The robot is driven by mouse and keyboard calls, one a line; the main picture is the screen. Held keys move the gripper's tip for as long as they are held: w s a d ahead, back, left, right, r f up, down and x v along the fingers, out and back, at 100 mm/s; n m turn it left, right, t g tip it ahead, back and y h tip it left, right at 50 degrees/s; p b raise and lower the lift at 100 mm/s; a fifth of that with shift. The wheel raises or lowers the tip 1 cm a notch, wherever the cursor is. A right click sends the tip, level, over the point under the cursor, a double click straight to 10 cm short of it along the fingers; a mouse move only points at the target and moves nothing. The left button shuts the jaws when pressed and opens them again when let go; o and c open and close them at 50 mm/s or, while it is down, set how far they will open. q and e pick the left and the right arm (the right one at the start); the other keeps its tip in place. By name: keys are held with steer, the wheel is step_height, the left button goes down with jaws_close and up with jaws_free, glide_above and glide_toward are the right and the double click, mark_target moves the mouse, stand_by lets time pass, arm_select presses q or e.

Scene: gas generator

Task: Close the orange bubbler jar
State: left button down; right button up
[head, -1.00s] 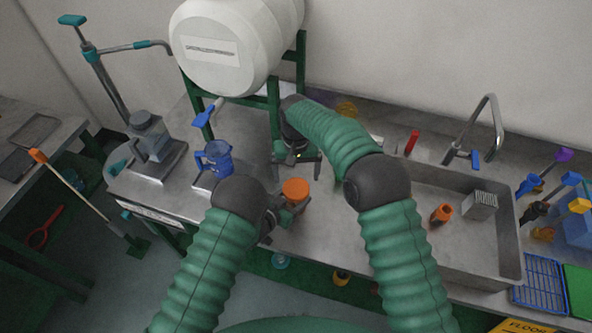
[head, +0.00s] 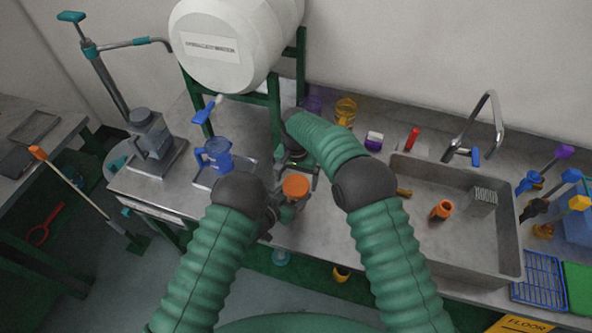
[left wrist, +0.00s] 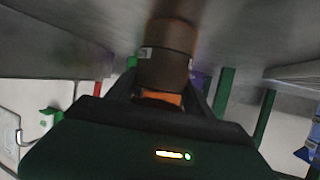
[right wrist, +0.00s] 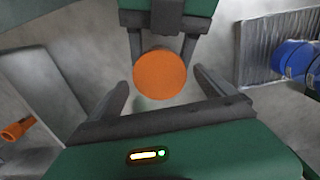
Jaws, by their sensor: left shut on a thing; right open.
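The orange bubbler jar's round orange top (head: 295,187) is in front of the green stand, near the counter's front edge. My left gripper (head: 284,208) is shut on the jar from the near side. In the left wrist view, a brownish body (left wrist: 168,52) and an orange part (left wrist: 160,98) show between its fingers. My right gripper (head: 301,172) is open and just behind and above the top. In the right wrist view, the orange disc (right wrist: 160,75) shows ahead of the open fingers (right wrist: 160,92), with my left gripper's fingers on either side. Whether they touch it, I cannot tell.
A blue jug (head: 217,155) stands on a tray to the left. A white tank (head: 228,45) sits on a green stand behind. The sink (head: 470,235), with an orange bottle (head: 441,210), is at right. A purple-and-white jar (head: 374,141) stands at the back.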

steer(key=shift+f, duration=0.85)
steer(key=c, duration=1.5)
steer(key=o, duration=1.6)
steer(key=shift+o, duration=0.2)
arm_select(q)
steer(key=shift+c, duration=1.5)
jaws_free()
arm_select(e)
step_height(320, 180, up, 12)
